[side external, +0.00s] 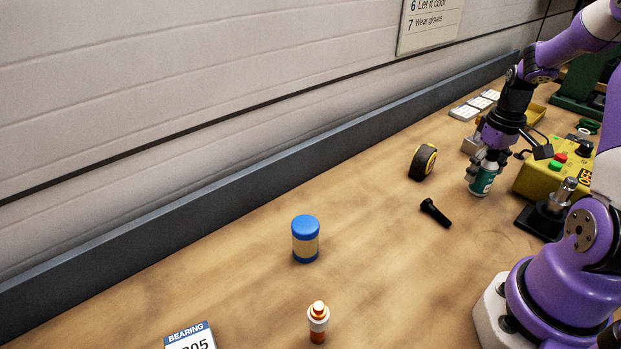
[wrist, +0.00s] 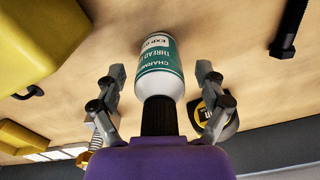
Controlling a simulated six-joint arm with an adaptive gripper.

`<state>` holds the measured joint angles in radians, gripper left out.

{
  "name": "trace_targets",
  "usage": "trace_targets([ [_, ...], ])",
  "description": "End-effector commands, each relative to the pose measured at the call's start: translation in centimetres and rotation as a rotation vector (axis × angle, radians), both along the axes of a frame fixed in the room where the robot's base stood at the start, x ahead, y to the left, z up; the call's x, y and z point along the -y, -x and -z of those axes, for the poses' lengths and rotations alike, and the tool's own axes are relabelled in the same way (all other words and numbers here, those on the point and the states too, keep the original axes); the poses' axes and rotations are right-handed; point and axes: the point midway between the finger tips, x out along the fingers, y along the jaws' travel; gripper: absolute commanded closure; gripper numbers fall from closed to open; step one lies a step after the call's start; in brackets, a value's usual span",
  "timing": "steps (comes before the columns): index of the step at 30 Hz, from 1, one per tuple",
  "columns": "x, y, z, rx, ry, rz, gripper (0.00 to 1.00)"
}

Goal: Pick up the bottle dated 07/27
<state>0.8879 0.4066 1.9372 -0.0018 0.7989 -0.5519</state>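A white bottle with a teal label and dark cap stands below my gripper (side external: 489,163) at the right of the side view; its body (side external: 483,181) shows under the fingers. In the wrist view the bottle (wrist: 160,66) lies between my two open fingers (wrist: 160,95), with a gap on each side. Its label reads upside down, with "THREAD" and a line starting "EXP 0"; the rest of the date is not legible. A second, smaller white-and-orange bottle (side external: 318,323) stands at the front, with no readable date.
A blue-lidded jar (side external: 305,240) stands mid-table. A black bolt (side external: 435,212) and a tape measure (side external: 422,162) lie left of my gripper. A yellow control box (side external: 541,178) is close on the right. A bearing box (side external: 190,338) is at the front edge.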

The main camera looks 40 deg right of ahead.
Motion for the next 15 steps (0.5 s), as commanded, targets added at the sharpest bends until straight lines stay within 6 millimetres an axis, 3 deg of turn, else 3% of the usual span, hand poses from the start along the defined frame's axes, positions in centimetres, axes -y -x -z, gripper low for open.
trace_targets([
  [1,0.00,-0.01,-0.02,0.000,0.000,0.000,0.45],
  [3,0.01,-0.01,-0.03,0.000,0.000,0.000,0.80],
  [4,0.00,-0.01,-0.03,0.000,0.000,0.000,0.92],
  [15,-0.02,0.03,-0.07,-0.001,0.000,0.000,0.92],
])
